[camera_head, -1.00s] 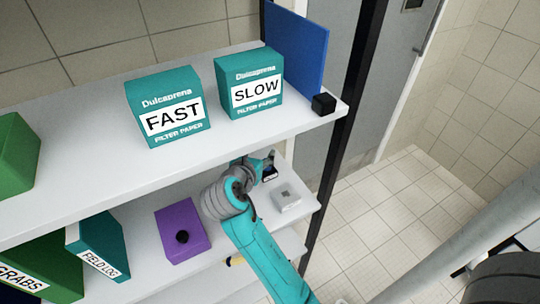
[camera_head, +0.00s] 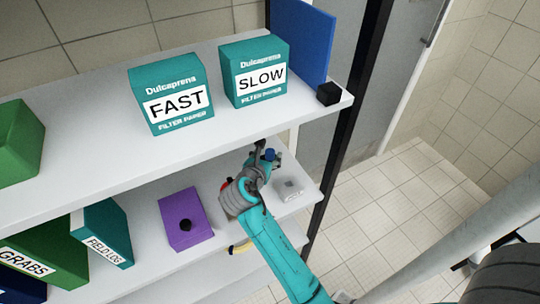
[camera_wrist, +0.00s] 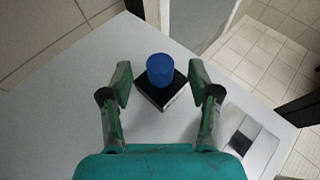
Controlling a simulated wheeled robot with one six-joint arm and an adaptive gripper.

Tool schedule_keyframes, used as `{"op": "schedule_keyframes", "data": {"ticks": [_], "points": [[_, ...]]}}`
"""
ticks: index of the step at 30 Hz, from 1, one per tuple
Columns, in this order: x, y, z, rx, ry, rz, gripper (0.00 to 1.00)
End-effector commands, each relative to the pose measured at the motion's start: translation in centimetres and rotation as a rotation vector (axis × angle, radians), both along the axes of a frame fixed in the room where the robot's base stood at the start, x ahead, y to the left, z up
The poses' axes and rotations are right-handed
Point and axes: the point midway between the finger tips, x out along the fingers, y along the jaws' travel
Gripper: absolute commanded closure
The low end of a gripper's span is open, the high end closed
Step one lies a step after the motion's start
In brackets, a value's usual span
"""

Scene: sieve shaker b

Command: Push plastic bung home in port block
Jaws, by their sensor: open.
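A blue cylindrical plastic bung (camera_wrist: 160,69) stands upright on a small block with a black top and pale side, likely the port block (camera_wrist: 153,92), in the wrist view. How deep the bung sits in it is hidden. My gripper (camera_wrist: 160,82) is open, with one finger on each side of the bung and gaps showing on both sides. In the head view the bung (camera_head: 270,154) shows at my gripper (camera_head: 264,149), over the right end of the middle shelf (camera_head: 313,187), while the block is hidden.
A pale block with a grey square (camera_head: 289,189) sits close by on the same shelf. The upper shelf (camera_head: 225,130) overhangs, holding FAST (camera_head: 170,93) and SLOW (camera_head: 254,70) boxes and a black cube (camera_head: 328,93). A purple block (camera_head: 185,219) lies left. Open floor is right.

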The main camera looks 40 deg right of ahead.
Motion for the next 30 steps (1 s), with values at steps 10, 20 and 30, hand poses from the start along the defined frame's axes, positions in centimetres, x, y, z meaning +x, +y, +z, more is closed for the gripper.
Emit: {"op": "schedule_keyframes", "data": {"ticks": [10, 20, 30], "points": [[1.5, -2.8, -1.3, 0.001, 0.001, -0.001, 0.39], [1.5, -2.7, -1.3, 0.0, 0.0, 0.0, 0.86], [1.5, -2.7, -1.2, 0.0, 0.0, 0.0, 0.94]]}}
